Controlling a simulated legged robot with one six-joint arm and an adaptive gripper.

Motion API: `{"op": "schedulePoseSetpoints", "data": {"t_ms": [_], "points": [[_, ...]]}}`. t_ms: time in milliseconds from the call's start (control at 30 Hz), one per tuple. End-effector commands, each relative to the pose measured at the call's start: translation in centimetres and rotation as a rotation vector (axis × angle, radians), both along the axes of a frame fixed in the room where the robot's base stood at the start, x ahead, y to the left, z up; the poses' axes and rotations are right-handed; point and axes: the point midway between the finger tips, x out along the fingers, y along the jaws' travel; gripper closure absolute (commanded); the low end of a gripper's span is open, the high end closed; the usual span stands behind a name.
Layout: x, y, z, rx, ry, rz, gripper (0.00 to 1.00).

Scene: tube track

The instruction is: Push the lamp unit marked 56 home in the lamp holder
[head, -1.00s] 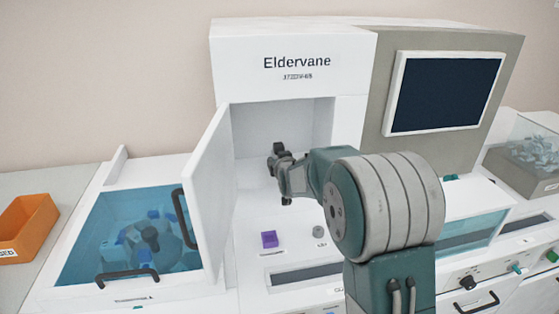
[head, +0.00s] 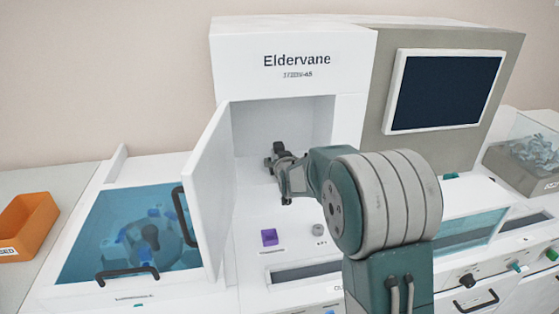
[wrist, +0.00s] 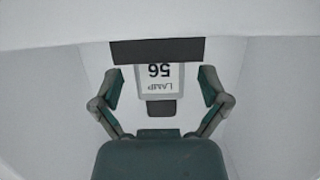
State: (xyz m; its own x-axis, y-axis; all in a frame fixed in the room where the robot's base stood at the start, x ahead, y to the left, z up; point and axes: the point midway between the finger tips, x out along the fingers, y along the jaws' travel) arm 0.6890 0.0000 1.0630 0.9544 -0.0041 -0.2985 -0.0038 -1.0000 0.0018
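The lamp unit (wrist: 160,76) is a pale block whose label reads "LAMP 56", upside down in the wrist view. Its far end meets a dark bar (wrist: 157,50), which looks like the lamp holder; how deep it sits cannot be told. A dark grip-like piece (wrist: 160,108) shows at its near end. My gripper (wrist: 160,86) is open, one finger on each side of the unit with gaps between. In the head view my gripper (head: 278,159) reaches into the white chamber of the Eldervane machine; the lamp unit cannot be made out there.
The chamber door (head: 208,190) stands open on the left. A purple block (head: 269,237) and a small grey round part (head: 318,229) lie on the deck in front of the chamber. A blue-lidded compartment (head: 130,235) is at left. Chamber walls are close around my gripper.

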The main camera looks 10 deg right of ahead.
Motion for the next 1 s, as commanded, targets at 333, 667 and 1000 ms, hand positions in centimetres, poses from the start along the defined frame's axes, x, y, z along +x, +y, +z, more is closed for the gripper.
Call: {"op": "schedulePoseSetpoints", "data": {"t_ms": [333, 667, 1000], "points": [[-0.5, 0.0, 0.2, 0.0, -0.001, 0.0, 0.04], [-5.8, 0.1, 1.9, 0.0, -0.002, 0.0, 0.04], [-10.6, 0.1, 3.3, -0.001, 0.0, 0.0, 0.04]]}}
